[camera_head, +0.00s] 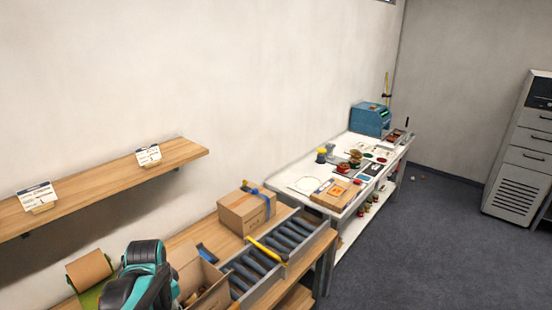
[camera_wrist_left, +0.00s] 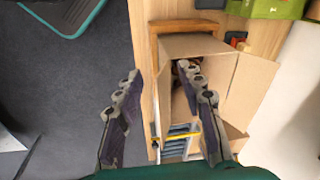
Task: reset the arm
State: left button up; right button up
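My left arm comes in at the lower left of the head view, in teal and black; its fingertips are hidden there. The right finger overlaps the open cardboard box (camera_wrist_left: 244,97) in the picture. That box also shows in the head view (camera_head: 212,284), partly hidden behind my arm, with its flaps up and brown contents inside. My right gripper is in neither view.
A closed carton (camera_head: 243,212) stands on the wooden table beside a roller conveyor (camera_head: 268,258). A white table (camera_head: 315,165) with small items and a blue machine (camera_head: 370,119) stands farther back. A wooden shelf (camera_head: 105,180) carries two cards.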

pick_arm(q)
jog(key=s+d+f+n+t+b, duration=0.5)
jog(key=s+d+f+b, duration=0.4)
jog(key=b, duration=0.3)
jog(key=shift+s+d+f+n+h+b, duration=0.3)
jog(key=shift+s+f+n+h+b, duration=0.1)
jog(key=shift+f, duration=0.4)
